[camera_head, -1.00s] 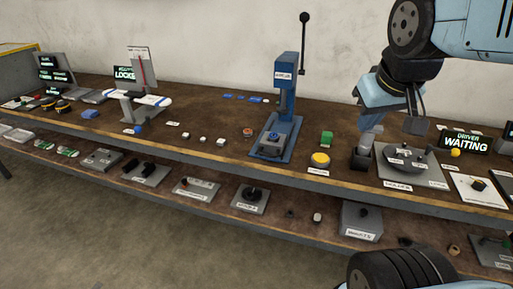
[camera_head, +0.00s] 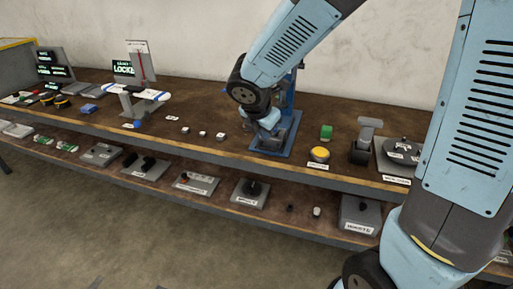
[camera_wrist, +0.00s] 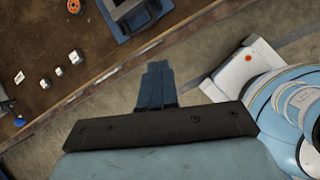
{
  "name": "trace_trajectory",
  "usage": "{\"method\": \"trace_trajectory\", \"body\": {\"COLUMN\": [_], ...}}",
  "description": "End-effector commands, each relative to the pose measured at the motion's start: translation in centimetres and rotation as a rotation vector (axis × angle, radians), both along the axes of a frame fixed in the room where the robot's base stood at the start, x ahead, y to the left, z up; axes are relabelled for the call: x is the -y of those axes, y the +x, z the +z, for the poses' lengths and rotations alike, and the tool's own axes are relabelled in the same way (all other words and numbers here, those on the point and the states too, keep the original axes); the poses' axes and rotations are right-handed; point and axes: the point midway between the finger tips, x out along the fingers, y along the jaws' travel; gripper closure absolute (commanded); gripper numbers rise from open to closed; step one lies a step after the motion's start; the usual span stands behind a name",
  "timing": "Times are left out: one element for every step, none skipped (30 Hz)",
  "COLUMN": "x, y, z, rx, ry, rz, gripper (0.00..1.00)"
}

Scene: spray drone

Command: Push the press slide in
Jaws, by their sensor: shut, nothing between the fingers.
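The blue press (camera_head: 288,128) stands on the upper bench, partly hidden behind my arm in the head view. Its blue base and a grey block on it show at the top of the wrist view (camera_wrist: 150,14). The slide cannot be clearly made out in either view. My gripper (camera_wrist: 157,66) is shut and empty. In the wrist view its fingertips point at the press base, with a visible gap in the picture. In the head view my arm's end covers the front of the press, and the fingers cannot be made out.
Small white blocks (camera_head: 203,134) lie left of the press. The bench edge (camera_head: 200,147) runs in front, above a lower shelf with several devices.

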Motion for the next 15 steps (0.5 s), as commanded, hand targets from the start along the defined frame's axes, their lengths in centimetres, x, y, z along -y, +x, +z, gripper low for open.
{"method": "trace_trajectory", "body": {"x": [-1.3, -1.9, -2.5, -3.0, -3.4, -3.9, -4.1, -4.3, -4.5, -4.6, -4.6, -4.6, -4.6, -4.5, -4.5], "y": [0.1, 0.2, 0.3, 0.3, 0.3, 0.3, 0.3, 0.4, 0.4, 0.4, 0.5, 0.6, 0.6, 0.8, 0.9], "z": [-1.1, -1.6, -2.1, -2.4, -2.7, -3.0, -3.2, -3.4, -3.6, -3.7, -3.9, -4.1, -4.3, -4.6, -5.0], "rx": [-0.021, -0.031, -0.039, -0.046, -0.051, -0.056, -0.060, -0.063, -0.065, -0.066, -0.067, -0.068, -0.069, -0.069, -0.069], "ry": [-0.030, -0.045, -0.062, -0.073, -0.083, -0.094, -0.100, -0.105, -0.110, -0.113, -0.114, -0.115, -0.115, -0.115, -0.115], "rz": [0.084, 0.128, 0.181, 0.215, 0.245, 0.278, 0.297, 0.313, 0.327, 0.335, 0.339, 0.342, 0.343, 0.343, 0.342], "gripper": [1.00, 1.00, 1.00, 1.00, 1.00, 1.00, 1.00, 1.00, 1.00, 1.00, 1.00, 1.00, 1.00, 1.00, 1.00]}}
